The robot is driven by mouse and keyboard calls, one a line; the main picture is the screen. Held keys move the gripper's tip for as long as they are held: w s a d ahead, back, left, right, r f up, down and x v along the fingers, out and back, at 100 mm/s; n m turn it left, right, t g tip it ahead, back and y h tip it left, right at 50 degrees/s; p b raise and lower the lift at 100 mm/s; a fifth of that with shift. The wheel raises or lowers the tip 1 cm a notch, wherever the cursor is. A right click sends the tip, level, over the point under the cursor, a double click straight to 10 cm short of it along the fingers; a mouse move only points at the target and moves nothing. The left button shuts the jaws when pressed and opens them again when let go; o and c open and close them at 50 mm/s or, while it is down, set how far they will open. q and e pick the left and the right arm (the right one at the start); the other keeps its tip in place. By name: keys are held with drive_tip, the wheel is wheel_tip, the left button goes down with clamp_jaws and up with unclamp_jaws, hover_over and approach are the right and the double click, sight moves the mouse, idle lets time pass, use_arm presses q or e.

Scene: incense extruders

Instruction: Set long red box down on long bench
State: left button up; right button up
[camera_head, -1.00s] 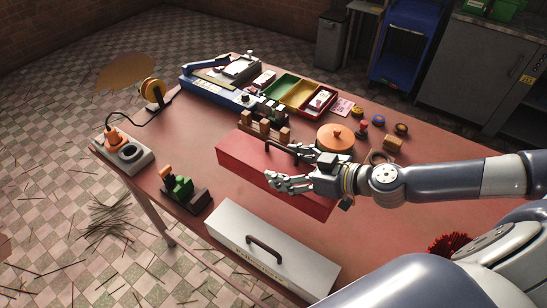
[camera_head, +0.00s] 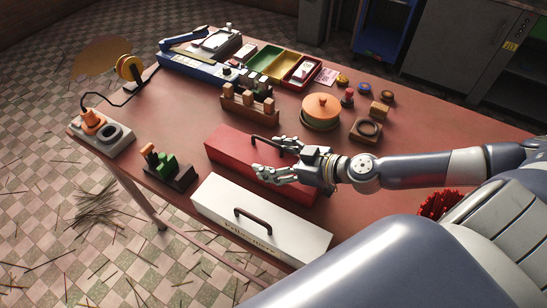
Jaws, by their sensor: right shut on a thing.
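The long red box (camera_head: 232,148) has a dark bar handle (camera_head: 266,144) on its lid. It is over the middle of the long bench (camera_head: 190,103), a reddish worktop. My right gripper (camera_head: 277,159) reaches in from the right and is shut on the red box at its handle; the fingers hide part of the lid. The box lies just behind a long white box, its near side close to that box's back edge. I cannot tell whether its underside touches the bench. My left gripper is out of view.
The white box (camera_head: 285,231) with a dark handle stands at the front edge. Behind the red box are a wooden rack (camera_head: 248,104), an orange-lidded tin (camera_head: 321,108) and a wooden ring block (camera_head: 366,130). A small green tool (camera_head: 165,165) stands left. Bare bench shows between them.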

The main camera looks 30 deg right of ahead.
drive_tip(key=shift+w, duration=0.1)
drive_tip(key=o, duration=1.9)
drive_tip(key=shift+f, duration=0.1)
